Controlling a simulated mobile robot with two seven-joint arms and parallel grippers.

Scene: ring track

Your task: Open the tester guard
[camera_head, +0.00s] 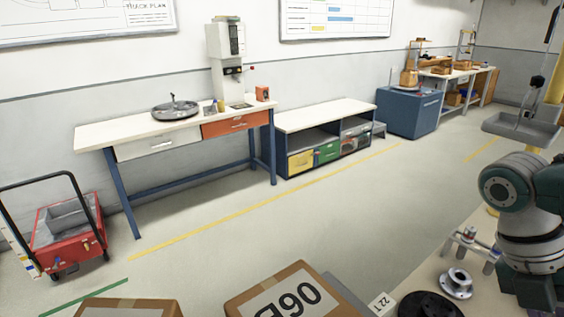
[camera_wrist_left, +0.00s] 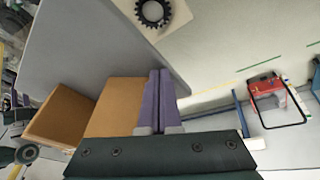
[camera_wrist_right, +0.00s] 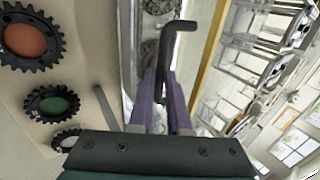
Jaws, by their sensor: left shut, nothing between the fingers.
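In the right wrist view, a black bent handle (camera_wrist_right: 167,48) runs down between the fingers of my right gripper (camera_wrist_right: 162,80), which looks shut on it. Beside it stands a narrow upright pane or frame (camera_wrist_right: 129,45) with metal parts behind; I cannot tell for sure that this is the tester guard.
Black toothed rings (camera_wrist_right: 32,40) lie on the bench at left in the right wrist view. In the head view, cardboard boxes (camera_head: 275,297) are close in front, a red cart (camera_head: 70,235) is at left, and a workbench (camera_head: 160,133) stands along the wall. The floor between is clear.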

